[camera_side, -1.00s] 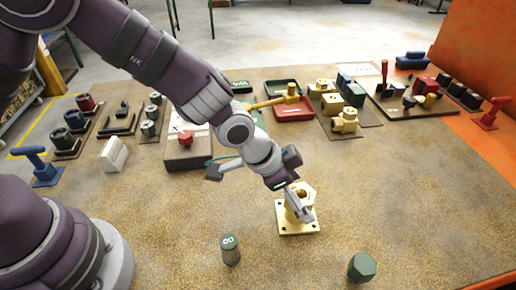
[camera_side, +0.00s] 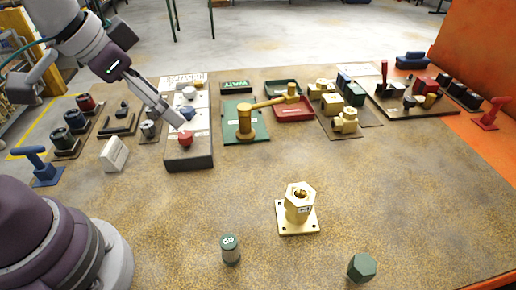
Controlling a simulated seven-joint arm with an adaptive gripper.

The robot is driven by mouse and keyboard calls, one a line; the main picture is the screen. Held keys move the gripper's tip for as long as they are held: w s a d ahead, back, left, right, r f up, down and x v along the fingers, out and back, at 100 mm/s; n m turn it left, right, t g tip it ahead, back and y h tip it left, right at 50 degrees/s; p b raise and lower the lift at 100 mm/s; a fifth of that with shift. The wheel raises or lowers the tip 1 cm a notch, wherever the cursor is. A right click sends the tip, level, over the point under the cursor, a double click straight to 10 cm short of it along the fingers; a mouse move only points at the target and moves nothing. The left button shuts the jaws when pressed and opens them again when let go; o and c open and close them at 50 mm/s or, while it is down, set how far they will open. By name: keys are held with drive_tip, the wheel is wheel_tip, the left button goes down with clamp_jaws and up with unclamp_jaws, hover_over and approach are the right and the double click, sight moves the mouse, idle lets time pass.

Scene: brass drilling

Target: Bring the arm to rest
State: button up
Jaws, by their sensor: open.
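My gripper (camera_side: 178,120) is at the upper left in the side view, tilted down to the right and open. Its fingertips are over the grey button box, just above and left of the red button (camera_side: 185,138); I cannot tell whether they touch it. Nothing shows between the fingers. The brass hexagonal fitting (camera_side: 298,203) stands upright on its square flange at the middle front of the table, clear of the gripper.
The grey button box (camera_side: 190,157) stands at the left middle. A green cylinder (camera_side: 230,250) and a green hexagonal piece (camera_side: 362,267) are in front.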

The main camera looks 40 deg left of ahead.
drive_tip(key=s+a+n, duration=0.2)
drive_tip(key=s, duration=0.1)
drive_tip(key=s+a+n+y, duration=0.1)
drive_tip(key=a, duration=0.1)
drive_tip(key=shift+s+r, duration=0.15)
drive_tip(key=shift+r, duration=0.15)
